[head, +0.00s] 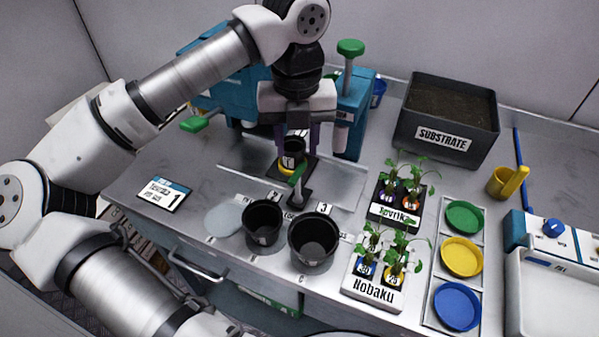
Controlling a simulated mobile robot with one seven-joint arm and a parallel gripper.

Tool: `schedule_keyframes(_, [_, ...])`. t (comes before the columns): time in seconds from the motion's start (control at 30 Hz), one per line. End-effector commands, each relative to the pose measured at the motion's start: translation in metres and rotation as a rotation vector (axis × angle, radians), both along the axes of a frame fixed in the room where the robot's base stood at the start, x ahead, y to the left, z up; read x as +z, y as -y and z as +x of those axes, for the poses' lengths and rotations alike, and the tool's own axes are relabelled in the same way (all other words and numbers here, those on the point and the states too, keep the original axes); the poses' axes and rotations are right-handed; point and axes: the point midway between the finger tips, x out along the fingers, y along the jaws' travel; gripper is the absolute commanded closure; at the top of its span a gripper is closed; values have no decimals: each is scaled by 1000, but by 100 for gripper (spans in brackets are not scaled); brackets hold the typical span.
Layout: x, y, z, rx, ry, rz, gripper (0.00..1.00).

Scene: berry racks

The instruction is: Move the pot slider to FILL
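The pot slider is a dark plate (277,168) on the metal track under the blue-green press, with a green-tipped upright handle (297,176) at its front. A small black pot (294,148) labelled 1 sits over a yellow ring (286,168) on the slider. My gripper (297,143) points down over the slider, its purple fingers spread on either side of the pot in this view. Whether they touch the pot cannot be told. The arm hides part of the press. Track lettering is partly covered and hard to read.
Two larger black pots (263,222) (314,240) stand in front of the track. Plant trays labelled Tavriko (394,215) and Nobaku (372,290) are to the right. A substrate bin (446,143) stands behind them. A press lever (350,48) rises behind my gripper.

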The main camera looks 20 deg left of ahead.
Motion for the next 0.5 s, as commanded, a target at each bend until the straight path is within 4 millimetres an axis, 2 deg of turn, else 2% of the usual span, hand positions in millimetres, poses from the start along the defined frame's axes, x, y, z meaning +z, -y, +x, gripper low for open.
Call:
schedule_keyframes(0.1, [-25,1,-1,-2,-2,-4,61])
schedule_keyframes(0.3, [-63,1,-1,-3,-1,-5,61])
schedule_keyframes(0.5, [-84,1,0,-2,1,-3,61])
